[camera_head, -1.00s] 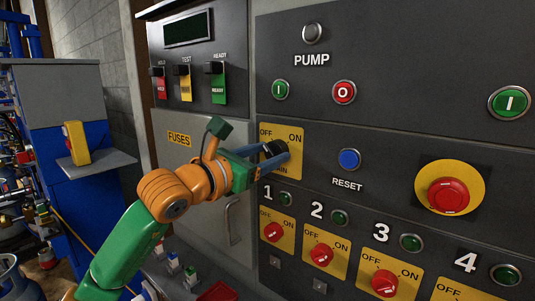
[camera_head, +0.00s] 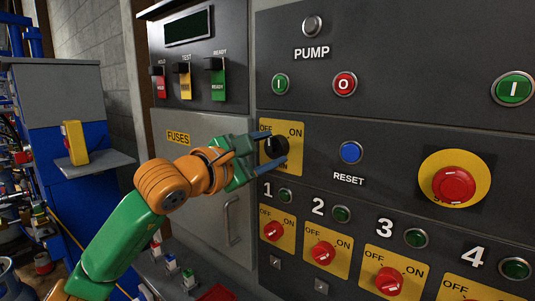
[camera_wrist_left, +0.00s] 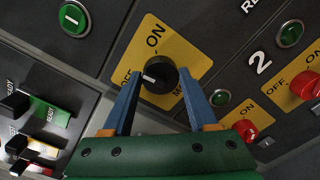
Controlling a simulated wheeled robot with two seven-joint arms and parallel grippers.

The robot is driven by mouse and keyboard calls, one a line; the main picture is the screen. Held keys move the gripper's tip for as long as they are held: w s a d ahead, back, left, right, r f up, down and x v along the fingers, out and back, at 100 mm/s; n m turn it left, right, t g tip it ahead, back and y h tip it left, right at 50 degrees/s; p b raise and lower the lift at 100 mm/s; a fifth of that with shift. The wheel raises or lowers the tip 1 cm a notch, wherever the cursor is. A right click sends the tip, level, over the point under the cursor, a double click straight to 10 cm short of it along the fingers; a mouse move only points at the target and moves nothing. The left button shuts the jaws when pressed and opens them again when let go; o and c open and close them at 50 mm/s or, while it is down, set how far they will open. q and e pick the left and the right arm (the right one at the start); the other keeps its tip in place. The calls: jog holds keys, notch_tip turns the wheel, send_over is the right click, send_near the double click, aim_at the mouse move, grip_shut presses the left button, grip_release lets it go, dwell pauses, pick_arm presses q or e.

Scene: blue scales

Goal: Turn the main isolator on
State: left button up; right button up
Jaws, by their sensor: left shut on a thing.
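The main isolator is a black rotary knob (camera_head: 277,150) on a yellow plate (camera_head: 294,166) marked OFF and ON. My left gripper (camera_head: 271,148) is shut on the knob, with one blue finger on each side of it. The left wrist view shows the knob (camera_wrist_left: 161,76) between the fingertips, with its white mark on the side towards the OFF label. The lower lettering of the plate is partly hidden by a finger. My right gripper is in neither view.
A blue RESET button (camera_head: 351,153) and a red emergency button (camera_head: 453,186) are to the right. Several red rotary switches on yellow plates line the panel below, with green lamps above them. The FUSES door (camera_head: 178,138) is at the left.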

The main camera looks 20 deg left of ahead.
pick_arm(q)
jog(key=m, duration=0.5)
jog(key=shift+m+b, duration=0.3)
jog(key=shift+b, duration=0.05)
jog(key=shift+m, duration=2.2)
jog(key=o, duration=1.4)
jog(key=shift+f, duration=0.15)
jog(key=b+v, duration=0.2)
jog(key=shift+s+f, duration=0.25)
jog(key=shift+f, duration=0.05)
jog(key=v, duration=0.1)
jog(key=b+v, duration=0.1)
jog(key=v, duration=0.2)
jog(key=shift+s+a+r, duration=0.1)
jog(key=shift+s+r, duration=0.15)
jog(key=shift+r, duration=0.05)
